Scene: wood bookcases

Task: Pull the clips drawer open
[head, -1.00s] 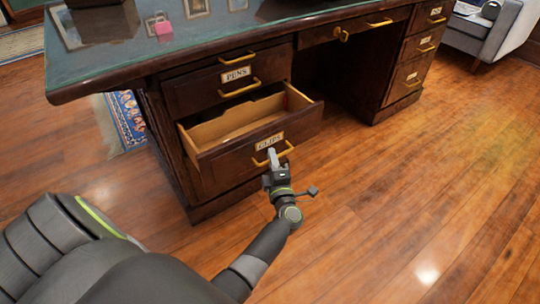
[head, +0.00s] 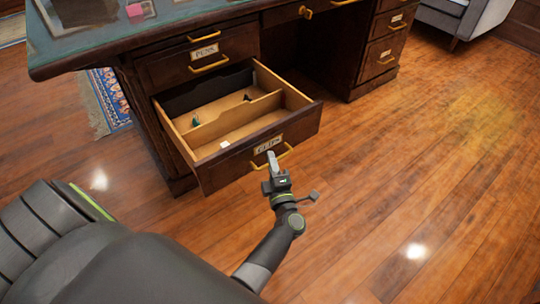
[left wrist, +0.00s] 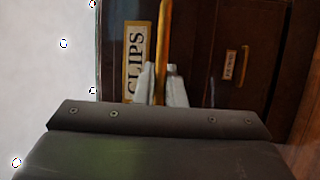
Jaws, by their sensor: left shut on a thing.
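The clips drawer (head: 262,150) is pulled well out of the desk's left pedestal, below the drawer labelled PENS (head: 207,53). Its label CLIPS (left wrist: 134,60) reads sideways in the left wrist view. My left gripper (head: 272,162) is at the drawer front, shut on the brass handle (left wrist: 163,40). In the left wrist view its fingertips (left wrist: 161,82) stand on either side of the handle bar. Inside the drawer are wooden dividers, a small green item (head: 196,121), a white item (head: 225,144) and a small dark item (head: 247,98). My right gripper is not in view.
The dark wood desk has a glass-covered top (head: 60,60) and a right pedestal with drawers (head: 383,50). A patterned rug (head: 108,98) lies at the left. A grey armchair (head: 455,15) stands at the back right. The wooden floor (head: 420,170) in front and to the right is clear.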

